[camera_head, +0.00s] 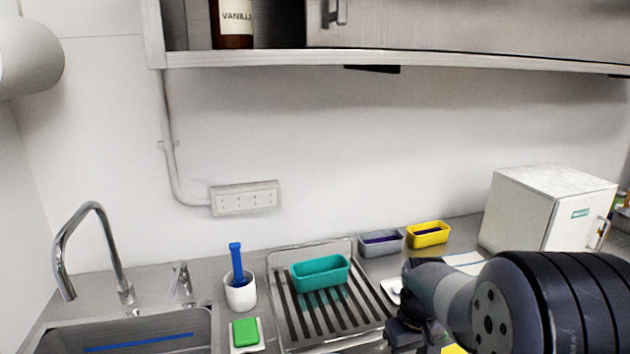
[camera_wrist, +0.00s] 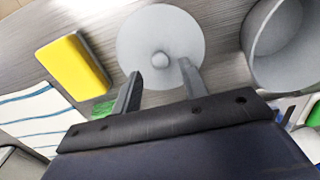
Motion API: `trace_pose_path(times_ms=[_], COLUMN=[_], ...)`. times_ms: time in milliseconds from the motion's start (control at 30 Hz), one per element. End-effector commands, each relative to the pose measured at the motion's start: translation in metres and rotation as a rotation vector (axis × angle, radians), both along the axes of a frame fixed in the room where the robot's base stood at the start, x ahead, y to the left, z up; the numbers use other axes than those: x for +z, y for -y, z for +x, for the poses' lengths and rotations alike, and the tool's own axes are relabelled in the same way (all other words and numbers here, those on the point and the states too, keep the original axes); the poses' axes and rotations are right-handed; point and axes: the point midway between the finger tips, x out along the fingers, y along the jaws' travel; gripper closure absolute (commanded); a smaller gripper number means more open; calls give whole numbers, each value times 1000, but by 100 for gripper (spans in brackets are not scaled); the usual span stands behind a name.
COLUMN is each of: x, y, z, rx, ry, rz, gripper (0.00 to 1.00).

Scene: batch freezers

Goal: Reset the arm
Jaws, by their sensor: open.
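My arm (camera_head: 545,305) reaches in from the lower right of the head view, over the counter right of the drying rack. My gripper (camera_wrist: 160,72) shows in the wrist view, its two fingers apart with nothing held between them. Beyond the fingertips lies a round grey lid (camera_wrist: 160,25) with a small knob. The fingers overlap the lid's lower part in the picture; I cannot tell how high they are above it. In the head view the fingertips are not clearly visible.
A grey pot (camera_wrist: 262,50), yellow block (camera_wrist: 75,65) and striped cloth (camera_wrist: 35,115) lie around my gripper. A teal tub (camera_head: 320,274) sits on the drying rack (camera_head: 285,325). A white freezer box (camera_head: 535,210) stands right; the sink (camera_head: 50,345) is left. A shelf (camera_head: 400,62) hangs above.

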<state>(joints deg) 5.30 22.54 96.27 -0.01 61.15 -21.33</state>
Motion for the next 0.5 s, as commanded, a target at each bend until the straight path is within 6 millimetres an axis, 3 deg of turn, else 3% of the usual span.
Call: trace_pose_path(times_ms=[167,333,500], x=[-11,-36,6], y=[0,0,0], z=[-1,-1,1], rx=[0,0,0], ry=[-4,-2,6], rz=[1,0,0], gripper=[58,58,58])
